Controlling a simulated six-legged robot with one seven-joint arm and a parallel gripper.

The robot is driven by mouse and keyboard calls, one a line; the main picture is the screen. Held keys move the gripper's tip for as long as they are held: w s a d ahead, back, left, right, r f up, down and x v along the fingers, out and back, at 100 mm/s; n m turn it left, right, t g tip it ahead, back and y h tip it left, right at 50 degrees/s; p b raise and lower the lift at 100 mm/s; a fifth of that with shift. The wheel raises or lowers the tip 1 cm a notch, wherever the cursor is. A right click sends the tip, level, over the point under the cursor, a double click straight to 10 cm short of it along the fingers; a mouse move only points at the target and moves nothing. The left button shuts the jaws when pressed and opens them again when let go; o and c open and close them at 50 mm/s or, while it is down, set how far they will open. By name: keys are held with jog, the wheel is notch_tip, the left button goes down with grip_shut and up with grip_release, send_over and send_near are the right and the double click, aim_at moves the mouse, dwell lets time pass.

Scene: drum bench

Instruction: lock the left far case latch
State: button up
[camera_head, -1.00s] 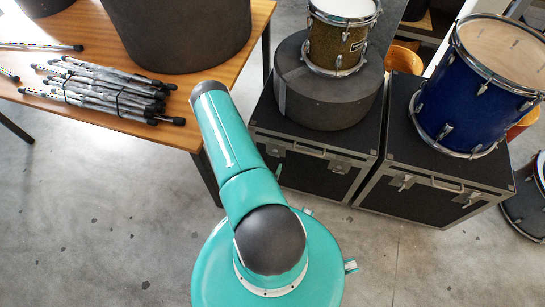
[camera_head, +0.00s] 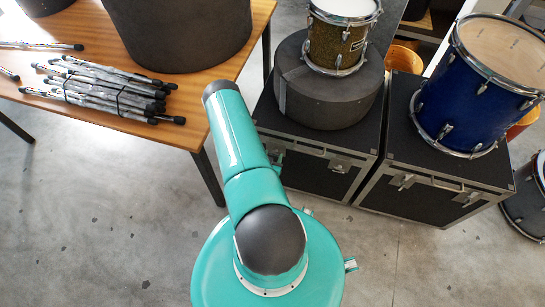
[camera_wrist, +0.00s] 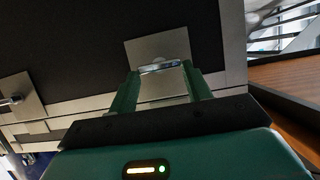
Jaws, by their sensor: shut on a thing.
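In the wrist view my gripper (camera_wrist: 160,85) has its two green fingers on either side of a shiny metal latch lever (camera_wrist: 160,67). The jaws are shut on this lever, in front of its square metal plate (camera_wrist: 143,48) on the black case (camera_wrist: 75,50). This latch is at the case end beside the wooden table. A second latch (camera_wrist: 14,99) shows at the left edge of the wrist view. In the head view the left black case (camera_head: 310,175) stands beside the table, and its right-hand latch (camera_head: 340,168) is visible. My arm largely hides the gripper and the held latch there.
A wooden table (camera_head: 190,95) with bundled sticks (camera_head: 105,92) is at the left. A grey round case (camera_head: 325,95) and a gold drum (camera_head: 338,45) sit on the left case. A blue drum (camera_head: 470,95) stands on the right case (camera_head: 430,195). The foreground floor is clear.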

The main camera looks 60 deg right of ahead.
jog(key=shift+w+n, duration=0.1)
jog(key=shift+n, duration=0.2)
jog(key=shift+w+a+n+g, duration=0.1)
jog(key=shift+w+n+g, duration=0.1)
jog(key=shift+n+g, duration=0.35)
jog(key=shift+w+n+g, duration=0.15)
jog(key=shift+n+g, duration=0.3)
jog(key=shift+n, duration=0.2)
jog(key=n, duration=0.1)
jog(key=n+g, duration=0.1)
jog(key=n+g+h, duration=0.1)
jog(key=shift+w+f, duration=0.25)
jog(key=n, duration=0.1)
jog(key=n+g+h, duration=0.1)
jog(key=n, duration=0.1)
jog(key=shift+w+f+g, duration=0.1)
jog(key=shift+f+g, duration=0.2)
jog(key=shift+f+n+g+h, duration=0.15)
jog(key=shift+n+h, duration=0.4)
jog(key=shift+n, duration=0.55)
jog(key=shift+f+n+g+h, duration=0.15)
jog(key=shift+n+h, duration=0.4)
jog(key=shift+n, duration=0.55)
jog(key=o, duration=1)
